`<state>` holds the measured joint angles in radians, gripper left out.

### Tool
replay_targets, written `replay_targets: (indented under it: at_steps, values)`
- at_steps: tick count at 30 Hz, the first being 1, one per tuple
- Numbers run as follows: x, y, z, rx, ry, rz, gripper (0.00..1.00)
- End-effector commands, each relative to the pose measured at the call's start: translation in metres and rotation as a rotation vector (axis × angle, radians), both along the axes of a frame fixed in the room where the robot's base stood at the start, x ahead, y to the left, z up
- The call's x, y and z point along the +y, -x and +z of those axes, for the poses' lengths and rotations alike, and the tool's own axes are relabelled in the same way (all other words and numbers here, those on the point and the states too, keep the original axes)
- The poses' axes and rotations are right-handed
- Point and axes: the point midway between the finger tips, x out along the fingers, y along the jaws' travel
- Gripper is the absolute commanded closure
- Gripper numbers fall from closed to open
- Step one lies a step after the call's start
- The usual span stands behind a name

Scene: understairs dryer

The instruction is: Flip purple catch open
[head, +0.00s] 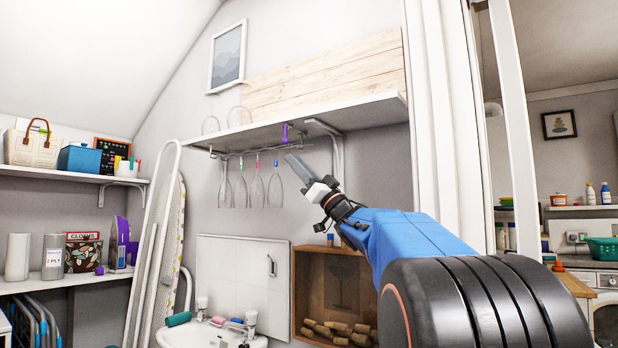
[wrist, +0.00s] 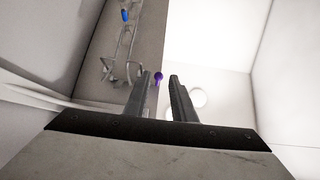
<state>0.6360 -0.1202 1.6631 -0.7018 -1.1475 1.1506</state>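The purple catch (head: 285,132) is a small upright piece at the front underside of the wall shelf, above the hanging glass rack. In the wrist view the purple catch (wrist: 158,77) shows in the gap between my fingertips, nearer the left finger. My gripper (head: 297,166) is just below the catch in the head view, its fingers pointing up and left. In the wrist view my gripper (wrist: 161,77) has its two fingers apart with nothing held between them. I cannot tell whether a finger touches the catch.
The white shelf (head: 365,113) and its bracket (head: 338,160) are close to my gripper. A wooden crate with corks (head: 345,283) and a sink (head: 205,334) are below. An ironing board (head: 165,240) leans at left.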

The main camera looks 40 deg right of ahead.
Motion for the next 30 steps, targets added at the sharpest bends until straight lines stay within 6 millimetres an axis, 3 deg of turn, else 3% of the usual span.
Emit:
replay_targets:
  at_steps: [6, 15, 23, 25, 26, 30]
  values:
    - [-0.008, 0.022, -0.023, 0.000, 0.000, -0.001, 0.77]
    - [-0.013, 0.035, -0.038, 0.001, -0.001, 0.000, 0.77]
    - [-0.013, 0.036, -0.039, 0.001, 0.000, 0.001, 0.77]
    - [-0.013, 0.036, -0.038, 0.000, -0.001, 0.001, 0.67]
    - [-0.013, 0.036, -0.038, -0.002, -0.003, 0.002, 0.67]
    - [-0.009, 0.038, -0.021, -0.054, -0.051, 0.035, 0.67]
